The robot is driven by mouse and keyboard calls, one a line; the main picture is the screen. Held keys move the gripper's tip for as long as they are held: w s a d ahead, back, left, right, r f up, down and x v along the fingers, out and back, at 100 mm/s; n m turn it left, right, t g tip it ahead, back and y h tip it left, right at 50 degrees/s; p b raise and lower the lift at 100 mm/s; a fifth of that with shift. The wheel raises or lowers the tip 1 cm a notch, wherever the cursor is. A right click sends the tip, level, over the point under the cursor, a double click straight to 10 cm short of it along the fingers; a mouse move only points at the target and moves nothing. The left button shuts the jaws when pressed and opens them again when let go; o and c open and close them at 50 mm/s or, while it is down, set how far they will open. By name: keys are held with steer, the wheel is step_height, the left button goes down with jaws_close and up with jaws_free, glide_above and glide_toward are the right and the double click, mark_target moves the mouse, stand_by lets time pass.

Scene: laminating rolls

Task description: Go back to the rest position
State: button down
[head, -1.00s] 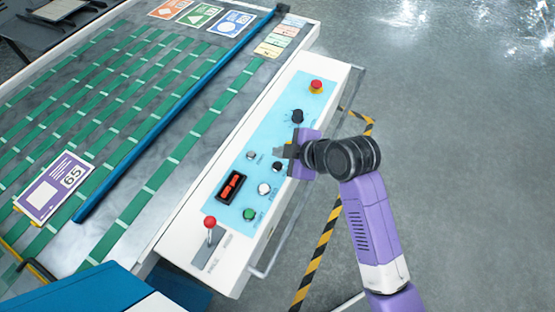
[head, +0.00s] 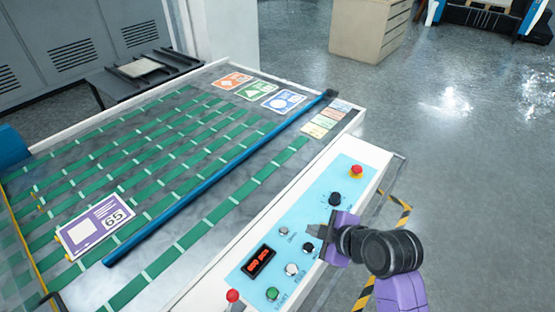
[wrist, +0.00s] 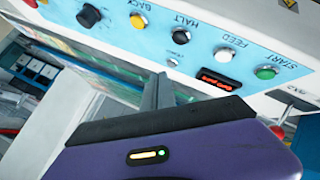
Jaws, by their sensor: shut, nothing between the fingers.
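My gripper (head: 325,233) is shut and empty. In the head view it hangs over the right part of the light blue control panel (head: 328,180), close to a black knob (head: 335,199). I cannot tell how far above the panel it is. In the wrist view the closed fingers (wrist: 157,92) point toward the panel face, below the labelled buttons. That view shows the BACK button (wrist: 138,20), HALT button (wrist: 181,36), FEED button (wrist: 224,55) and START button (wrist: 265,73), with a red lit display (wrist: 216,81).
A laminating table with green belts (head: 190,165) fills the left. A purple card marked 65 (head: 95,225) lies on it beside a long blue bar (head: 220,178). Open floor (head: 470,190) lies to the right.

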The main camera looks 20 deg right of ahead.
steer(key=d+r+m+t+h, duration=0.3)
steer(key=d+r+m+t, duration=0.1)
steer(key=r+m+t, duration=0.3)
steer(key=s+a+f+m+b, duration=0.1)
steer(key=s+a+m+b, duration=0.1)
steer(key=s, duration=1.5)
steer(key=s+a+f+m+g+b, duration=0.1)
steer(key=s+a+m+b, duration=0.1)
steer(key=s, duration=1.4)
steer(key=shift+s+a+m, duration=0.15)
steer(key=shift+s+m, duration=0.2)
steer(key=shift+m, duration=0.45)
